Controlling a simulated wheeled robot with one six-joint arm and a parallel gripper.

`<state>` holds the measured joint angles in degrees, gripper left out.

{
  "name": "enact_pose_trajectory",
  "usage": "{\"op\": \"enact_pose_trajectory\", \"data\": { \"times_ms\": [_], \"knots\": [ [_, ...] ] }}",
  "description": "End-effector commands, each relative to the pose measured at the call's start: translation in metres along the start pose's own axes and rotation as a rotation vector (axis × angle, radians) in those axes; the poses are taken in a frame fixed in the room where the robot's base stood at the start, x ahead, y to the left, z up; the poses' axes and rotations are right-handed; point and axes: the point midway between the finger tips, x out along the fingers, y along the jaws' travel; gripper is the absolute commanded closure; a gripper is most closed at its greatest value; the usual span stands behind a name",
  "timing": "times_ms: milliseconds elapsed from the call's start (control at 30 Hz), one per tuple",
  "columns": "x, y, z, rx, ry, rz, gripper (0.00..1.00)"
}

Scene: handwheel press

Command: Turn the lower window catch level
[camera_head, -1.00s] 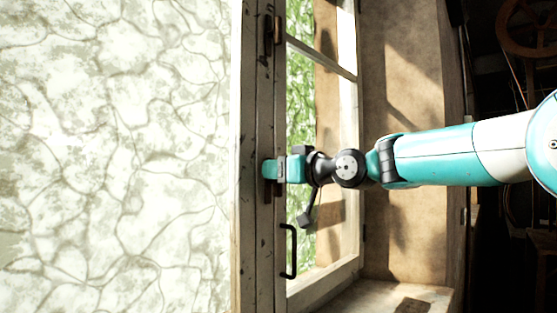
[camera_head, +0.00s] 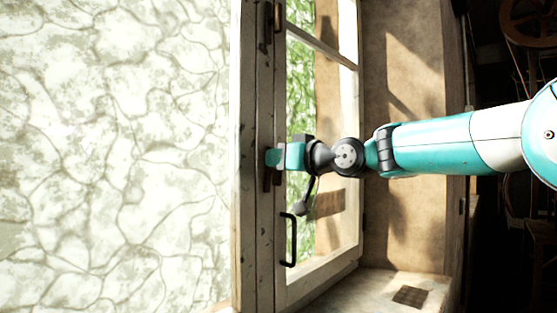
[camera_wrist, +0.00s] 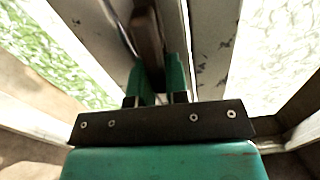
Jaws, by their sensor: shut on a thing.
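The lower window catch (camera_head: 267,181) is a dark brown piece on the window frame's upright, mostly covered by my gripper (camera_head: 272,158). A part of it shows just below the teal fingers and looks upright; its exact angle is hard to tell. In the wrist view, my gripper (camera_wrist: 157,75) has its two teal fingers closed on either side of the brown catch (camera_wrist: 148,40), which runs away from me between them. My gripper is shut on the catch.
An upper catch (camera_head: 276,17) sits higher on the same upright. A black pull handle (camera_head: 289,240) is below my gripper. Window glass (camera_head: 300,95) and a stone-patterned wall (camera_head: 120,150) flank the frame. The sill (camera_head: 385,285) is at the lower right.

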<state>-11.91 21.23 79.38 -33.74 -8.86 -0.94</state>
Motion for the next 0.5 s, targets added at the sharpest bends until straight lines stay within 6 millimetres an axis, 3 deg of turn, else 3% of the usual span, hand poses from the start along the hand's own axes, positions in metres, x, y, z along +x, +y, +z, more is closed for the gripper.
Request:
{"op": "enact_pose_trajectory", "data": {
  "times_ms": [500],
  "knots": [
    [0.0,0.012,0.002,0.44,0.0,0.001,1.0]
  ]
}}
